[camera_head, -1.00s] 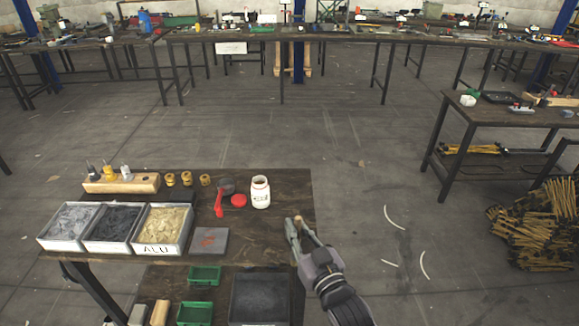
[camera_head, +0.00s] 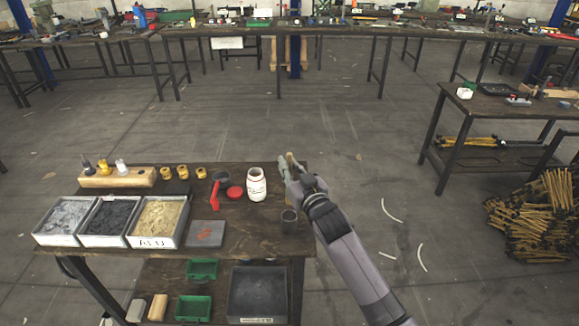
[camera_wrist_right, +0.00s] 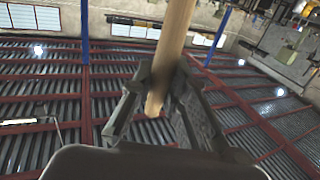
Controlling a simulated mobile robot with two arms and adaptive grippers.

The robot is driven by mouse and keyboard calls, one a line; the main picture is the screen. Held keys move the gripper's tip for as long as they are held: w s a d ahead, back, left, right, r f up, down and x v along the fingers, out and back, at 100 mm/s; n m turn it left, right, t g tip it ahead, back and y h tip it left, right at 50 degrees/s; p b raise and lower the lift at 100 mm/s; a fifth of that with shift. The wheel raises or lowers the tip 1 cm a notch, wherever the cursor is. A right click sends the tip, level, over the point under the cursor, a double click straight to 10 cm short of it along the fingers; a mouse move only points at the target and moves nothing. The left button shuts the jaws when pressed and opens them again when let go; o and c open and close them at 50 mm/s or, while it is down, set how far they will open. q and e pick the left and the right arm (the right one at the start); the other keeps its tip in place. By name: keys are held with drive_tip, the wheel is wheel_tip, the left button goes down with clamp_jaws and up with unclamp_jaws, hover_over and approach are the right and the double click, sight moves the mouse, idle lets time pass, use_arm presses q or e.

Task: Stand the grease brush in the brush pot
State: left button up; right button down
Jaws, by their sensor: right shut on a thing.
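My right gripper (camera_head: 288,170) is shut on the grease brush, above the table's far right corner and right of the white jar. The brush's pale wooden handle (camera_wrist_right: 172,55) passes between the fingers in the right wrist view. Its bristle end is not clearly visible. My left gripper is not in view.
The white labelled jar (camera_head: 257,185) stands at the table's far side beside a red lid (camera_head: 235,192) and a red-handled tool (camera_head: 217,194). A grey pad (camera_head: 205,234) and several bins of material lie to the left. Bare tabletop (camera_head: 250,230) lies left of the pot.

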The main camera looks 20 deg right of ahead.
drive_tip(key=shift+f+b, duration=2)
drive_tip(key=shift+f, duration=0.3)
drive_tip(key=shift+f+b, duration=1.45)
drive_tip(key=shift+f, duration=0.9)
drive_tip(key=c, duration=1.5)
unclamp_jaws()
